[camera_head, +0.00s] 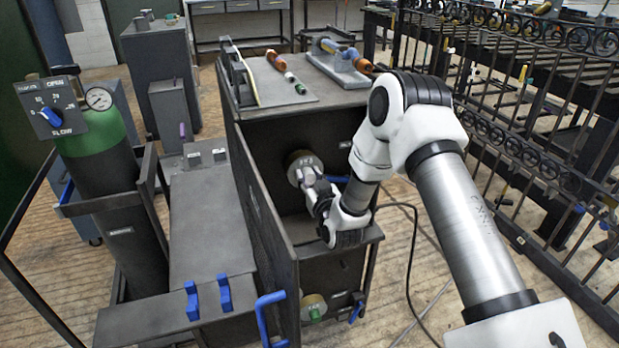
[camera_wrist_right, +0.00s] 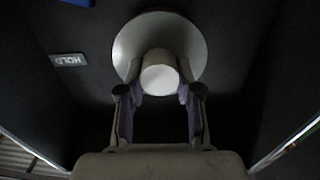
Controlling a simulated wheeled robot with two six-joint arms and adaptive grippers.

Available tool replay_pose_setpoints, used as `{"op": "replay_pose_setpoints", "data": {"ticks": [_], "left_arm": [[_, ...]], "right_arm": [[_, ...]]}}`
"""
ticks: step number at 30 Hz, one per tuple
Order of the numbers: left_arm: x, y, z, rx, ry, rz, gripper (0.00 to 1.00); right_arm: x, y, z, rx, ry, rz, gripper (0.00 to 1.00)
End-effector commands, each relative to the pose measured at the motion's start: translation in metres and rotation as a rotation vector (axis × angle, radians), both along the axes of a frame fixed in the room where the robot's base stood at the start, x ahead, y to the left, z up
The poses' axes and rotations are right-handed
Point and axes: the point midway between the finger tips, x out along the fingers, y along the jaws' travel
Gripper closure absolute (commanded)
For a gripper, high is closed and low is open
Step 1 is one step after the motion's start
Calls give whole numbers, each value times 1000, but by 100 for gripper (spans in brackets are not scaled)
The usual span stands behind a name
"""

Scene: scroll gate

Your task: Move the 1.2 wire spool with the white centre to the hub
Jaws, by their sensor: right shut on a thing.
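The wire spool (camera_head: 301,161) is at the inner wall of the dark cabinet's open bay; its face marking is too small to read surely. In the right wrist view the spool (camera_wrist_right: 193,42) is a pale round disc with a white centre (camera_wrist_right: 160,78) sticking out towards me. My right gripper (camera_head: 311,181) reaches into the bay, and its two fingers (camera_wrist_right: 160,90) are shut on the white centre from both sides. A second spool (camera_head: 314,306) with a green centre sits lower on the cabinet. I cannot tell which part is the hub. My left gripper is not in view.
A HOLD label (camera_wrist_right: 68,60) is on the dark wall beside the spool. The cabinet (camera_head: 262,215) has side walls close around my right arm. A gas cylinder (camera_head: 97,160) stands at left, an ornate iron fence (camera_head: 545,150) at right. A cable (camera_head: 412,255) hangs below my arm.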

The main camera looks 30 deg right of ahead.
Motion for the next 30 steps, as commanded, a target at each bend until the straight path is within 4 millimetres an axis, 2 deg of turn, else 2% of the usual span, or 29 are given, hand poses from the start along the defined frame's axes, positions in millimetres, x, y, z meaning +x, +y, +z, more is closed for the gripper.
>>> {"op": "replay_pose_setpoints", "data": {"ticks": [28, 29, 30], "left_arm": [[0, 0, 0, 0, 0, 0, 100], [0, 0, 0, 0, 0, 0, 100], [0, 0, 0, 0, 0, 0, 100]], "right_arm": [[5, -1, 3, -2, -7, 0, 100], [5, -1, 3, -2, -7, 0, 62], [5, -1, 3, -1, -6, 0, 48]]}}
